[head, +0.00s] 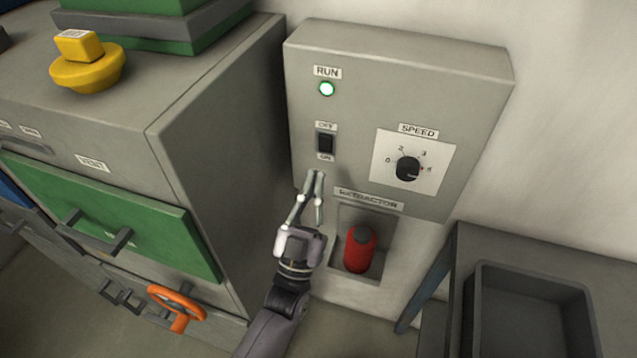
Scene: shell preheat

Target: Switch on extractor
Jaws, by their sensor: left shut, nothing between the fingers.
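The extractor control box (400,80) is a grey panel on the wall. Its rocker switch (326,144) is black, with an OFF label above it and an ON label below. The SPEED dial (408,169) is a black knob to the right on a white plate. My left gripper (314,176) is shut and empty, its fingertips just below the switch and seemingly apart from it. Which way the rocker is tipped is too small to tell. My right gripper is not in view.
A red cylinder (360,250) stands in a recess below the box. A grey cabinet with a green drawer (120,215) and an orange handwheel (177,308) is at left. A dark tray (525,310) sits on a table at lower right.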

